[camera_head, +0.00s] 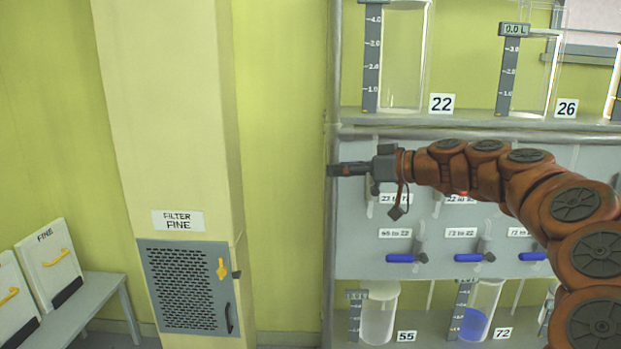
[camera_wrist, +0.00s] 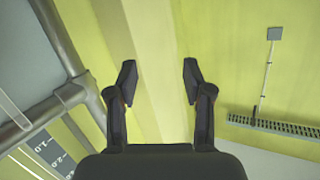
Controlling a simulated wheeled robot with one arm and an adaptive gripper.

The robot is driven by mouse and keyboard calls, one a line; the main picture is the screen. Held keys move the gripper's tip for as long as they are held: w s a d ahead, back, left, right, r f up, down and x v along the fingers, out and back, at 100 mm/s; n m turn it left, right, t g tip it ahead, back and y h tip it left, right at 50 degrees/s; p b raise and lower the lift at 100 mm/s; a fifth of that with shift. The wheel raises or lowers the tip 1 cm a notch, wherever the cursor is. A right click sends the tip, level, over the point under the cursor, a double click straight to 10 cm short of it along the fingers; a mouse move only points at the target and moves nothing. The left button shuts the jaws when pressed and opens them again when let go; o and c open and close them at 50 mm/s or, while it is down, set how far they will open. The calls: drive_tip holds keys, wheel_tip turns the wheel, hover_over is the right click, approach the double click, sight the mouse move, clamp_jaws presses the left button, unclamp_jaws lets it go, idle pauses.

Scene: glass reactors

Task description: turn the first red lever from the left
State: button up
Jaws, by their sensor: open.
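The grey valve panel (camera_head: 360,235) stands behind my arm at the right of the head view. My arm covers most of its upper row. A small bit of red (camera_head: 462,193) shows just under my arm, above a label; I cannot tell which red lever it belongs to. No other red lever shows clearly. My gripper (camera_head: 335,170) is at the panel's upper left edge in the head view, pointing left. In the wrist view my gripper (camera_wrist: 159,73) is open and empty, its fingers apart in front of the yellow-green wall.
Blue levers (camera_head: 400,258) line the panel's lower row. Glass vessels stand on the shelf above (camera_head: 470,118) and below the panel. A pale column with a filter grille (camera_head: 187,285) stands left of the panel. White filter panels (camera_head: 50,265) lean on a bench at far left.

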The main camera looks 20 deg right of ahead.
drive_tip(key=s+a+g+p, duration=0.1)
drive_tip(key=s+a+g, duration=0.2)
drive_tip(key=a, duration=0.6)
drive_tip(key=shift+f+p, duration=0.35)
drive_tip(key=shift+p, duration=0.05)
drive_tip(key=shift+c, duration=0.4)
